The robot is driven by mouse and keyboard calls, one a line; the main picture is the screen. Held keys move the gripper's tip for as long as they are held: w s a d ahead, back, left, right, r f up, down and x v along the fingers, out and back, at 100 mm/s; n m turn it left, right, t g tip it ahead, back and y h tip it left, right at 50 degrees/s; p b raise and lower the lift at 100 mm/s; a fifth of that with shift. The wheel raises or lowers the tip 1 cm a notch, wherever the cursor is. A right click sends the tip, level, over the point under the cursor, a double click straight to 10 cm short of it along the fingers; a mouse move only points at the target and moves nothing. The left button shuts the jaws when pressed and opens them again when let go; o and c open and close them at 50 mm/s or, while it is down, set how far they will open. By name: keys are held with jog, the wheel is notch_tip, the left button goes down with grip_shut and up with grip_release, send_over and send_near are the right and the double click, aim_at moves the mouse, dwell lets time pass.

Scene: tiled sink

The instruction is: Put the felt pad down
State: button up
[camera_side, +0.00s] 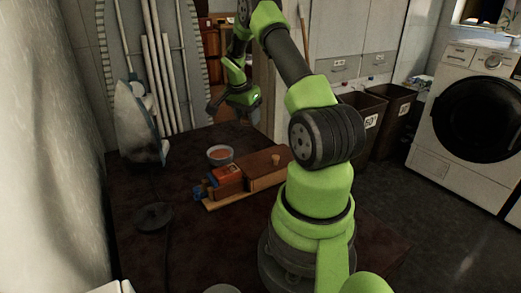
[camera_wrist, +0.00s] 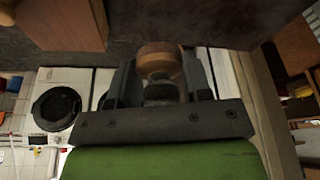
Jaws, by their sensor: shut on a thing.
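My gripper (camera_wrist: 162,78) is shut on a rounded thing with a tan, wood-like end and a dark part below it, which I take to be the felt pad (camera_wrist: 160,61). It sits between the two dark fingers, and part of it is hidden by the gripper body. In the side view my gripper (camera_side: 240,109) is above the far part of the dark table (camera_side: 135,258), beyond the bowl. The pad cannot be made out there.
A bowl with orange contents (camera_side: 220,160) stands near a wooden box (camera_side: 262,172) and a red box (camera_side: 226,175). A clothes iron (camera_side: 135,125) stands at the left, a dark round thing (camera_side: 155,216) nearer. The front left of the table is mostly clear.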

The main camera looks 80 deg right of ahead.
jog(key=s+d+f, duration=0.1)
jog(key=s+d, duration=0.2)
jog(key=d, duration=0.1)
jog(key=n, duration=0.1)
send_over(263, 148)
jog(key=f, duration=0.4)
jog(key=shift+w+a+f, duration=0.1)
jog(key=shift+a+f, duration=0.2)
jog(key=shift+f, duration=2.6)
